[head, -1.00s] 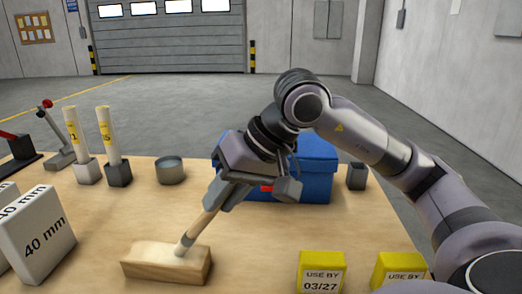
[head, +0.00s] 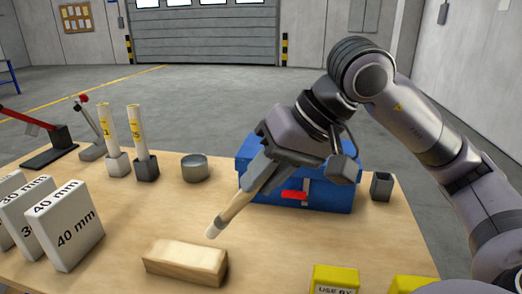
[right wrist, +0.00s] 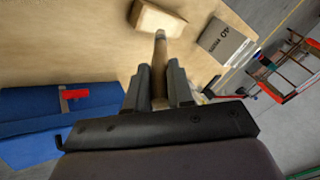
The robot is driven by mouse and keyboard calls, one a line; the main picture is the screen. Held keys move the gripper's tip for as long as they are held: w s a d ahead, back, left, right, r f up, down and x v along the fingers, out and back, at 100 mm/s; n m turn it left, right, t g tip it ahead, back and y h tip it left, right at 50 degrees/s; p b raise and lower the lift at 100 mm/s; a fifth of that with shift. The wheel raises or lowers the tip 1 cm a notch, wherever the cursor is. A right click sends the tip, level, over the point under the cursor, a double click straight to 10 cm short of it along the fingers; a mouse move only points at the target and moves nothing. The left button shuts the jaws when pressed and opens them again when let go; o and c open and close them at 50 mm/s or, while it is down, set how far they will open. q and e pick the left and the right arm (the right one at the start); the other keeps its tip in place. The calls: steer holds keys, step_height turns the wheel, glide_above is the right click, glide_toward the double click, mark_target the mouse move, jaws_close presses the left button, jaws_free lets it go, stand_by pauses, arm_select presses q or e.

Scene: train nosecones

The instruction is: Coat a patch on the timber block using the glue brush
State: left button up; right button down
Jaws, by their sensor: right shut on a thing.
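The timber block (head: 186,262) lies near the front of the table, and it also shows at the top of the right wrist view (right wrist: 158,18). My right gripper (head: 250,188) is shut on the glue brush (head: 231,211). The brush slants down to the left, its pale tip above the block's right end and apart from it. In the right wrist view, the brush (right wrist: 160,52) sticks out between the fingers of my right gripper (right wrist: 158,76), pointing toward the block. I cannot tell whether the block's top carries glue. My left gripper is not in view.
A blue toolbox (head: 310,190) with a red latch stands behind the right gripper. A grey metal tin (head: 194,168) and two tubes in holders stand at the back. Labelled blocks (head: 75,230) stand left, yellow blocks (head: 335,278) front right. The table between is mostly clear.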

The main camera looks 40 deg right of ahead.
step_height(320, 180, up, 2)
steer(key=shift+p, duration=0.5)
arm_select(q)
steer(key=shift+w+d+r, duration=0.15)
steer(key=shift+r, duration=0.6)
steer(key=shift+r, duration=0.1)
